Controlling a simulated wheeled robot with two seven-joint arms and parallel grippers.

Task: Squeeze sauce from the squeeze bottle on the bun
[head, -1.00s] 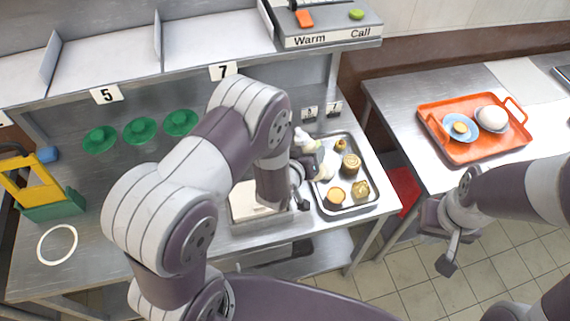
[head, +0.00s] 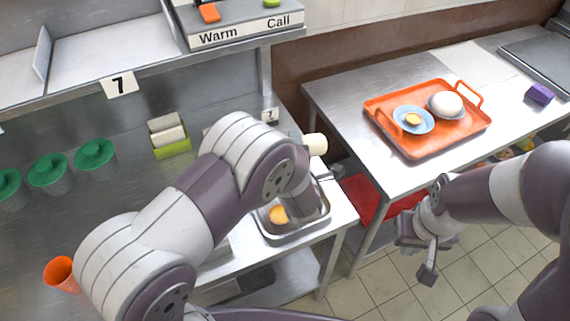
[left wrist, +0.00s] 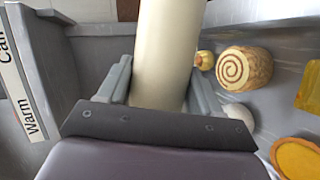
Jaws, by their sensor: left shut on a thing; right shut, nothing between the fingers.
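My left gripper is shut around a cream squeeze bottle (left wrist: 164,55), which rises between its fingers (left wrist: 165,85) in the left wrist view. In the head view the bottle's pale end (head: 316,144) shows beside my left arm, above the steel tray; the arm hides the fingers. I cannot tell which is the task's bun. My right gripper (head: 428,262) is shut and empty, below the right table's front edge.
The Warm/Call unit (head: 240,30) is on the shelf. Green cups (head: 95,153) line the left counter. A floor gap separates the counter from the right table (head: 340,100).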

